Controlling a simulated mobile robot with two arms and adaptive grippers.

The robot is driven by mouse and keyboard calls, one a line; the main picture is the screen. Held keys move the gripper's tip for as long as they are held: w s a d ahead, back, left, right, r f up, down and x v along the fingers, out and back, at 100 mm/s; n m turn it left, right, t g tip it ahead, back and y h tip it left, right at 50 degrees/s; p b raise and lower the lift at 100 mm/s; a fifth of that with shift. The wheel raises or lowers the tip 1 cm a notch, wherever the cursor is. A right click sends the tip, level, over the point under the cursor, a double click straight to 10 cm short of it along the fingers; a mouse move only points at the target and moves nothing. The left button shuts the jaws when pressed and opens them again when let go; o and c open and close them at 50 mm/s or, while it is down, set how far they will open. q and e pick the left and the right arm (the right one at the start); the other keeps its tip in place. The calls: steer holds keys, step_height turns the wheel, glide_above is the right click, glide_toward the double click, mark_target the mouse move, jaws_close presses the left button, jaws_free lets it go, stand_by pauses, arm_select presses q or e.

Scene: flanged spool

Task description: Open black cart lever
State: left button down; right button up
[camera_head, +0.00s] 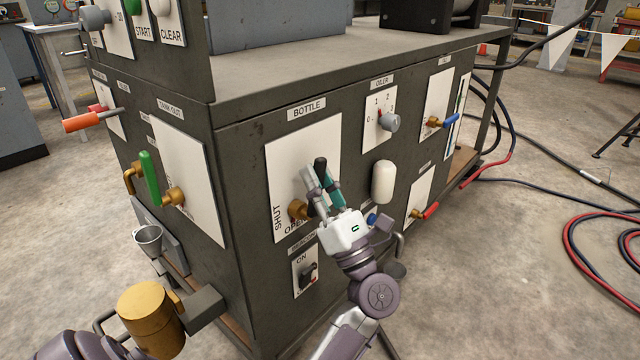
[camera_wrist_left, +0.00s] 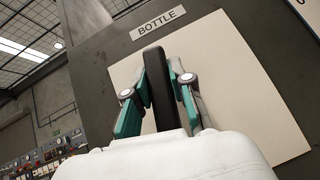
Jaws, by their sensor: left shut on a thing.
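The black lever (camera_head: 320,166) sits on a brass valve (camera_head: 298,209) on the white plate (camera_head: 290,160) labelled BOTTLE. The plate reads SHUT along its left side and OPEN at the bottom. The lever points upward, slightly tilted in the head view. My left gripper (camera_head: 323,188) is shut on the lever, its teal-padded fingers on either side. In the left wrist view the lever (camera_wrist_left: 155,88) stands between the fingers of the gripper (camera_wrist_left: 159,98). My gripper partly hides the lever's lower part and the OPEN word. My right gripper is not in view.
A white knob (camera_head: 382,182) and a grey dial (camera_head: 389,122) are right of the plate. A black switch (camera_head: 307,274) is below it. A green lever (camera_head: 149,178) and a brass cylinder (camera_head: 152,318) are at the left. Hoses (camera_head: 600,225) lie on the floor at right.

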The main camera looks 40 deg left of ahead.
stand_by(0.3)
arm_select(q)
steer(key=c, duration=1)
jaws_free()
steer(key=shift+f, duration=0.1)
steer(key=v, duration=1.2)
